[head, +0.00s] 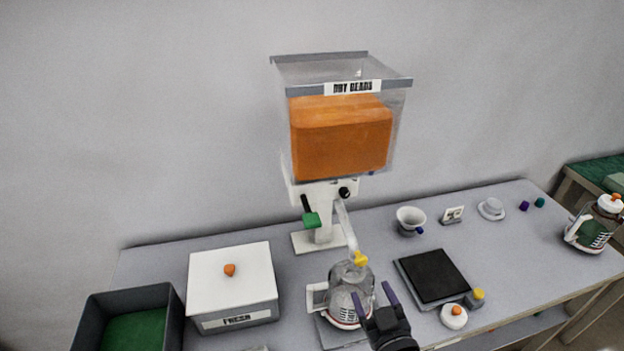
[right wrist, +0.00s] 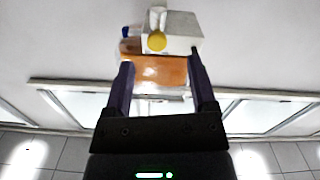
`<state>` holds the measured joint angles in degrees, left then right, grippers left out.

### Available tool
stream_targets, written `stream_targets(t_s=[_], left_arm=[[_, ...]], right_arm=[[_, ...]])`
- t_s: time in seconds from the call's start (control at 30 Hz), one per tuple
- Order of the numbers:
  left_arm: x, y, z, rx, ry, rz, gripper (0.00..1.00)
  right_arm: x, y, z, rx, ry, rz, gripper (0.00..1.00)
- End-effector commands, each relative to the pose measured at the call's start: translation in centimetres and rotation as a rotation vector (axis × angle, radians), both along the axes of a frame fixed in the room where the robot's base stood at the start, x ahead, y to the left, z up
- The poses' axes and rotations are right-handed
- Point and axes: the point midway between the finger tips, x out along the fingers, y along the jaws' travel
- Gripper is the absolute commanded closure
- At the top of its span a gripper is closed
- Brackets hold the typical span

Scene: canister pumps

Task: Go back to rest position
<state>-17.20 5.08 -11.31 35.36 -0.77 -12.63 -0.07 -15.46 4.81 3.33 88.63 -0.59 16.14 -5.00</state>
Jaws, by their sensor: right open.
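My right gripper (head: 376,294) is open at the front of the table, its two dark fingers pointing up. In the head view it overlaps the right edge of a clear jug (head: 345,285) with a white handle, under the dispenser's spout; I cannot tell whether they touch. The right wrist view looks upward between the open fingers (right wrist: 161,65), with nothing between the fingertips. Beyond them it shows the dispenser's orange load (right wrist: 160,72) and a yellow tip (right wrist: 157,41). My left gripper is not in view.
The dispenser (head: 340,130), labelled "DRY BEADS", stands at the table's back. A white lidded box (head: 232,275) and a dark bin (head: 90,320) stand left. A black pad (head: 433,275), a white cup (head: 410,219) and a second jug (head: 598,225) are right.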

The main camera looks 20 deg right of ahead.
Motion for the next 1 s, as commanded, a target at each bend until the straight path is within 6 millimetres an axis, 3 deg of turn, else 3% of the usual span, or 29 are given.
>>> stream_targets(t_s=[0.07,0.17,0.2,0.27,0.3,0.43,0.5,0.63,0.73,1.0], left_arm=[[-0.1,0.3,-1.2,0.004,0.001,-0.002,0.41],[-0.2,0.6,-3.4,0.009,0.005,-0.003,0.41],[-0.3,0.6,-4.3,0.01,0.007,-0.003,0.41],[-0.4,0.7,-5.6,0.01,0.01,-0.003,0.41],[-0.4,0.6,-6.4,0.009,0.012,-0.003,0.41],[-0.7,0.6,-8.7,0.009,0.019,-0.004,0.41],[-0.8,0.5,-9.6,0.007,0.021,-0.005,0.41],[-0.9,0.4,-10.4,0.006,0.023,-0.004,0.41],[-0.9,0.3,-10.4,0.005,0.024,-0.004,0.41],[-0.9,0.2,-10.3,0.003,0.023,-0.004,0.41]], right_arm=[[-0.9,0.5,-4.4,0.012,0.105,0.009,0.27],[-4.2,1.5,-13.9,0.034,0.36,0.024,0.27],[-6.2,2.0,-17.8,0.041,0.478,0.031,0.27],[-9.8,2.6,-23.3,0.047,0.654,0.04,0.27],[-12.5,2.9,-26.6,0.047,0.773,0.044,0.27],[-22.3,3.3,-34.8,0.03,1.131,0.052,0.27],[-26.8,3.1,-37.2,0.014,1.283,0.051,0.27],[-32.3,2.6,-39.1,-0.01,1.458,0.047,0.27],[-33.7,2.5,-39.3,-0.018,1.503,0.045,0.27],[-33.6,2.5,-39.1,-0.017,1.502,0.045,0.27]])
